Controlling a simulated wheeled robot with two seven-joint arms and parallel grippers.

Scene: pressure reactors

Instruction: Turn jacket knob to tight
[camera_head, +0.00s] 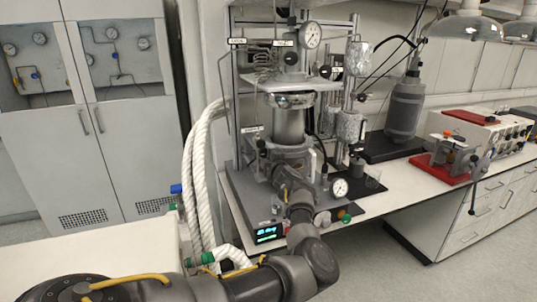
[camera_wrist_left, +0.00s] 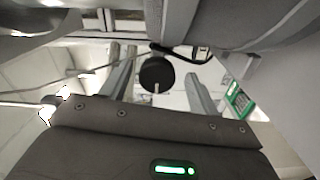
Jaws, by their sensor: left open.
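A round black knob (camera_wrist_left: 157,73) with a pale mark on its lower edge shows in the left wrist view, between the two fingers of my left gripper (camera_wrist_left: 160,88). The fingers are open and stand apart from the knob on both sides. In the head view my left gripper (camera_head: 280,160) is in front of the reactor's grey jacket (camera_head: 290,152), its arm coming up from below. A small black knob (camera_head: 262,142) shows just left of it, under a small dark label. I cannot read the label or the knob's setting. My right gripper is not in view.
The steel reactor vessel (camera_head: 289,122) stands in a metal frame above the jacket. White wrapped hoses (camera_head: 198,170) run down its left side. A lit display (camera_head: 267,234) and a round gauge (camera_head: 339,188) are at the base. A red-based device (camera_head: 443,162) stands right on the bench.

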